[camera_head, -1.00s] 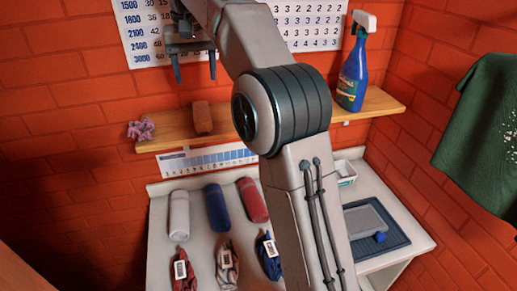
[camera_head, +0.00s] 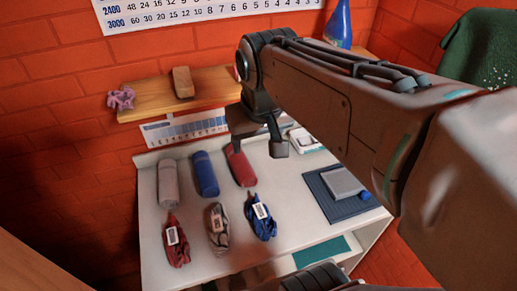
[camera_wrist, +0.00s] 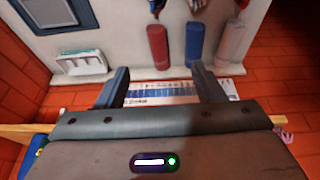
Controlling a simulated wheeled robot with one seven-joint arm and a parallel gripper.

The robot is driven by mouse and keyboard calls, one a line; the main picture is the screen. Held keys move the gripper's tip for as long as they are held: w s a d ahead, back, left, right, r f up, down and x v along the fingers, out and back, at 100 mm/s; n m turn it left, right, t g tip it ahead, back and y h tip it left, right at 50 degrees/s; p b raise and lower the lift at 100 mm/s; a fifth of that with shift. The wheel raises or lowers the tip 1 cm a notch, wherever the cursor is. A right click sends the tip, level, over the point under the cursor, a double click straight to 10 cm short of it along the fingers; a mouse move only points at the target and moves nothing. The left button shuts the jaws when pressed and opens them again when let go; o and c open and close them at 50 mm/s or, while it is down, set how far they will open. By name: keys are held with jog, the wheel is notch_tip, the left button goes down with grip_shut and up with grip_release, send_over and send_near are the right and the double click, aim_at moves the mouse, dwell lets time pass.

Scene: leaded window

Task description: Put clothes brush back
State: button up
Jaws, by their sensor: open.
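A brown oblong block (camera_head: 183,82), perhaps the clothes brush, rests upright on the wooden shelf (camera_head: 150,101); I cannot tell bristles on it. My gripper (camera_head: 262,130) is over the back of the white counter (camera_head: 290,230), near the red roll (camera_head: 241,166), to the right of and lower in the picture than the block. In the wrist view its two fingers (camera_wrist: 160,85) are wide apart with nothing between them. The blue roll (camera_head: 205,174) and the grey-white roll (camera_head: 168,182) lie left of the red one. My arm hides part of the shelf and counter.
Several tagged cloth bundles (camera_head: 217,228) lie in front of the rolls. A dark blue tray (camera_head: 328,206) with a grey block and a white open box (camera_head: 304,140) are on the right. A blue spray bottle (camera_head: 339,24) and a pink crumpled thing (camera_head: 121,99) are on the shelf.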

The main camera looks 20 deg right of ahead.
jog(key=s+d+f, duration=0.1)
jog(key=s+f, duration=0.4)
jog(key=shift+s+f, duration=0.25)
jog(key=shift+f, duration=0.1)
jog(key=shift+d, duration=0.1)
